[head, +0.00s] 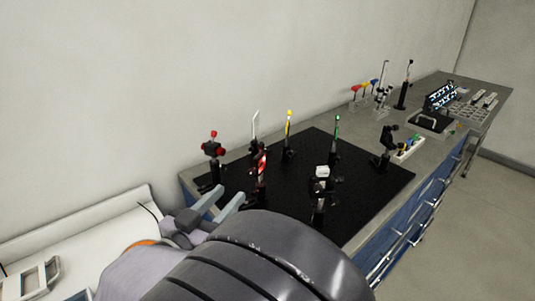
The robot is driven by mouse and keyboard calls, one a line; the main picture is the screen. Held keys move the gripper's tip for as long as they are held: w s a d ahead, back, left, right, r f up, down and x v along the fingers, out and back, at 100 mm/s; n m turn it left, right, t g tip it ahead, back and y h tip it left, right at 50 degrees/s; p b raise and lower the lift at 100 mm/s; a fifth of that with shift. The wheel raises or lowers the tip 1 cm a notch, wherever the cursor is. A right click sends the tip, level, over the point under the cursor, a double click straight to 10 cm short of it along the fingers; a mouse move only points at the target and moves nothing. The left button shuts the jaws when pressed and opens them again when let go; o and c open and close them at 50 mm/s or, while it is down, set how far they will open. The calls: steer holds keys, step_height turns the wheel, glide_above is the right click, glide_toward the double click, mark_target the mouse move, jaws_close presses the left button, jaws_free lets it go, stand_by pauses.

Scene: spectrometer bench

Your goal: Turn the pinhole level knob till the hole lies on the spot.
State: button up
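Several small optical mounts stand on a black breadboard (375,195). One has red knobs (213,149), one a red ring (262,163), one a yellow top (289,115), one a green-tipped top (337,120), and one a white top (322,172). I cannot tell which is the pinhole mount. Its level knob, the hole and the spot are too small to make out. My gripper (233,189) is at the breadboard's near left part, in front of the red-ring mount in the picture. Its two grey fingers are apart with nothing seen between them. My arm hides the breadboard's near corner.
A black mount (386,148) stands near the breadboard's right edge, beside a tray of coloured items (409,148). More stands and racks (470,108) are farther along the bench. A white surface (85,235) lies at left. The wall is behind; open floor is at right.

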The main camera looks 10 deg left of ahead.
mark_target(249, 173)
steer(key=b+x, duration=0.1)
steer(key=x, duration=0.7)
steer(key=shift+w+d, duration=0.1)
steer(key=shift+w, duration=0.05)
steer(key=shift+c, duration=0.5)
